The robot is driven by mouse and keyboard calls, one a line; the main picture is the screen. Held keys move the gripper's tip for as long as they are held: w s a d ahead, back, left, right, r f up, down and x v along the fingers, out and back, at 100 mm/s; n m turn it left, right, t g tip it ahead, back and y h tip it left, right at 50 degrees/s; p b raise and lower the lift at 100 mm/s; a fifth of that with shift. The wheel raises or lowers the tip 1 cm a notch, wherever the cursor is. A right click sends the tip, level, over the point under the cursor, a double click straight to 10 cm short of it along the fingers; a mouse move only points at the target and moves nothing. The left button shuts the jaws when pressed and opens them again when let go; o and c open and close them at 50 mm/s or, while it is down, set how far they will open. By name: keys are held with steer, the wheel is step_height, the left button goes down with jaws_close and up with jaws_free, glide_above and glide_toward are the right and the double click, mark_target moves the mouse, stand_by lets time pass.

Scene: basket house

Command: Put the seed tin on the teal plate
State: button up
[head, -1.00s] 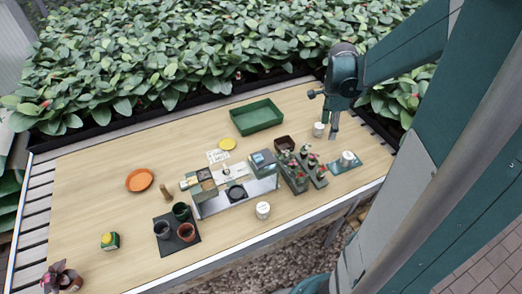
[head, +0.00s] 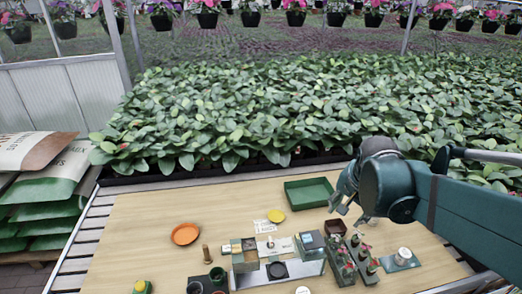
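A teal rectangular plate (head: 412,264) lies at the right of the table, with a white tin (head: 403,254) standing on it. Another white tin (head: 302,290) is cut by the bottom edge. I cannot read their labels, so I cannot tell which is the seed tin. My gripper (head: 351,212) is behind the potted plants, right of the green tray, and left of and beyond the teal plate. Its fingers look apart, with nothing visible between them. The spot where a third white tin stood is hidden by my gripper and arm.
A green tray (head: 309,194) is at the back. A brown pot (head: 335,227), potted plants (head: 356,258) and a small display stand (head: 278,262) fill the middle right. The table's left is mostly clear.

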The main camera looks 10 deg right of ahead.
steer(key=s+a+r+n+t, duration=0.1)
steer(key=s+a+n, duration=0.3)
steer(key=a, duration=0.3)
steer(key=s+a+r+n+t+y, duration=0.1)
steer(key=s+a+r+n+t, duration=0.1)
steer(key=s+a+n, duration=0.2)
steer(key=shift+a+n+y, duration=0.3)
steer(key=shift+a+n, duration=1.4)
steer(key=shift+a, duration=0.05)
